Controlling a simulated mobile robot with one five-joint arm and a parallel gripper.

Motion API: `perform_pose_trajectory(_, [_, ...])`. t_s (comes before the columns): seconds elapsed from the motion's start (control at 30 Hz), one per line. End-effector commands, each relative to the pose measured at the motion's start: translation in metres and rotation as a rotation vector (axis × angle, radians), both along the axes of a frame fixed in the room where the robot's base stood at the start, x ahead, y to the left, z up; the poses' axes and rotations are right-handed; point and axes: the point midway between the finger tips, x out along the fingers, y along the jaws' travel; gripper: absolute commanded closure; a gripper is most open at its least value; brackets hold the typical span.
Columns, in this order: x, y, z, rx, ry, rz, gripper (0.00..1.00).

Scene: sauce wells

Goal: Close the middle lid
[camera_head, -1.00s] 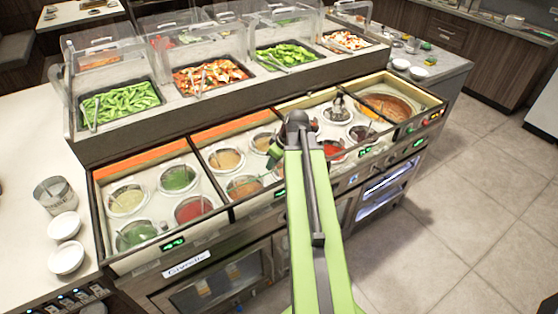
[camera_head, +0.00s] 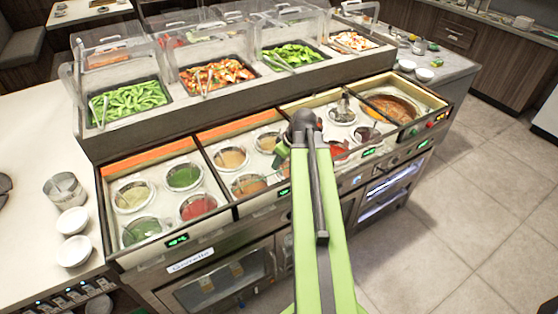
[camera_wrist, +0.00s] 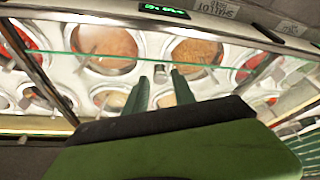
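The sauce wells sit in a counter split by dark dividers. The middle section (camera_head: 222,133) holds several round pots of sauce and has an orange strip along its back. I cannot make out a separate middle lid in the head view. A thin greenish clear edge (camera_wrist: 60,52), perhaps of a glass lid, crosses the wrist view above the pots. My gripper (camera_head: 282,153) is over the right side of the middle section, partly hidden by my arm.
Behind the wells, a raised shelf holds food trays, including green beans (camera_head: 127,101), under clear guards (camera_head: 105,60). White bowls (camera_head: 73,250) and a metal cup (camera_head: 65,190) stand on the left counter. A soup pan (camera_head: 393,107) is at the right end. Open floor lies at right.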

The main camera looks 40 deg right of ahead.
Motion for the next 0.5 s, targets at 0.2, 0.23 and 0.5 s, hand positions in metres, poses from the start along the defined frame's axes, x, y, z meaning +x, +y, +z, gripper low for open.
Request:
perform_pose_trajectory(0.2, [-0.021,-0.004,0.063,0.000,0.000,-0.001,0.69])
perform_pose_trajectory(0.23, [-0.024,-0.005,0.070,0.001,0.000,-0.002,0.69])
perform_pose_trajectory(0.5, [-0.048,-0.011,0.127,0.000,0.000,-0.001,0.69])
